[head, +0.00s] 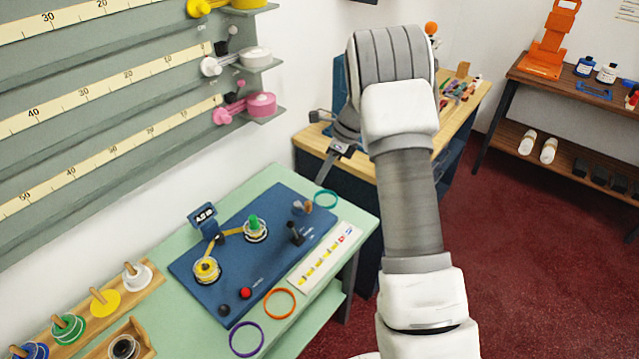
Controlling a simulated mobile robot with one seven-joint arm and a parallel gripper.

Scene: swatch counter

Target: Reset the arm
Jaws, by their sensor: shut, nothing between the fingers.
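My arm rises from the bottom right of the head view, bends at the top and folds back down. My gripper (334,152) hangs below the bend, partly hidden behind the arm. It is shut and empty, above the gap between the green counter (185,335) and the wooden-topped bench (445,128). No object is in contact with it that I can see.
A blue panel (270,268) with spools and a lever lies on the counter. Purple (246,339), orange (279,304) and teal (326,198) rings lie around it. Ruled rails (110,103) line the left wall. A dark shelf (570,95) stands right; red carpet is clear.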

